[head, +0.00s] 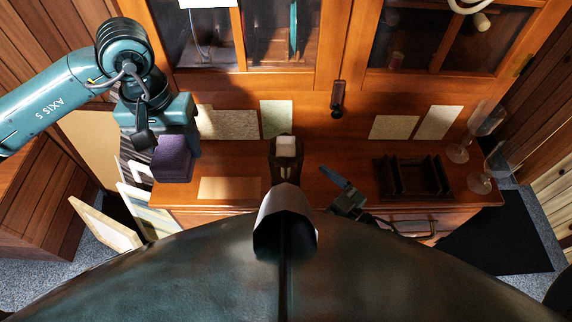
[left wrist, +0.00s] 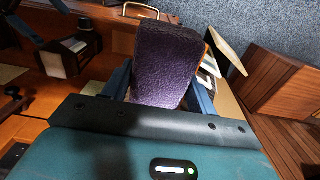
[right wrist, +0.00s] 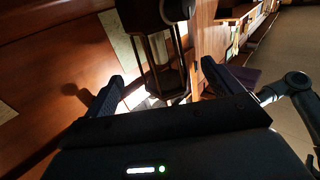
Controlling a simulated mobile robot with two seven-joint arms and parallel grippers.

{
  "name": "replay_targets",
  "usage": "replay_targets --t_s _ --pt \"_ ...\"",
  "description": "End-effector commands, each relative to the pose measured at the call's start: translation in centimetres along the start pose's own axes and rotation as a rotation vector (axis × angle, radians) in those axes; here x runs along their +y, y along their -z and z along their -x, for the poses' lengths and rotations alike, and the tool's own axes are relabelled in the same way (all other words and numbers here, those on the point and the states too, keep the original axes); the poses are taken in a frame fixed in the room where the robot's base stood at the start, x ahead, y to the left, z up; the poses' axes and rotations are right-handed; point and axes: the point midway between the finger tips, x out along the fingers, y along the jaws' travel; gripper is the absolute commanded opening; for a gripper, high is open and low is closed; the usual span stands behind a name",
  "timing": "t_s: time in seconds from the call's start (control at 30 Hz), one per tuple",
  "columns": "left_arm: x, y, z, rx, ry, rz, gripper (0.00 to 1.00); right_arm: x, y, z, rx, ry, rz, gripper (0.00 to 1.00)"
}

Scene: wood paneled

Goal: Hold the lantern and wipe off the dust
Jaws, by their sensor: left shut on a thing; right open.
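A dark-framed lantern (head: 285,168) with a pale block inside stands upright on the wooden counter, near its middle. It also shows at the left of the left wrist view (left wrist: 62,58) and ahead in the right wrist view (right wrist: 158,45). My left gripper (head: 172,135) is shut on a purple sponge-like block (head: 173,163), held left of the lantern; the block fills the space between the fingers (left wrist: 168,62). My right gripper (head: 340,188) is open just right of the lantern. In the right wrist view, the lantern shows between its spread fingers. Dust on the lantern cannot be made out.
A dark wooden rack (head: 412,178) and clear glasses (head: 481,176) stand on the counter's right side. Paper sheets lie on the counter (head: 230,188) and along its back (head: 277,118). Glass-doored cabinets rise behind. Framed boards (head: 107,226) lean at the left.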

Motion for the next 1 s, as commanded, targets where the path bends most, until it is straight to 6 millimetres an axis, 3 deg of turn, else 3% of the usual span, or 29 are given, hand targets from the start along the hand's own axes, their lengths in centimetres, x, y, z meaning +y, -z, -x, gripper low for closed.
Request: replay_targets --t_s 0.3,0.5,1.0 --pt "0.0 0.0 0.0 0.0 0.0 0.0 0.35 0.0 0.1 -4.9 0.001 -0.001 0.0 0.91" --pt "0.0 0.0 0.0 0.0 0.0 0.0 0.35 0.0 0.0 -7.1 -0.001 -0.001 -0.001 0.91" --pt "0.0 0.0 0.0 0.0 0.0 0.0 0.35 0.0 0.0 -8.1 -0.002 -0.001 0.0 0.91"
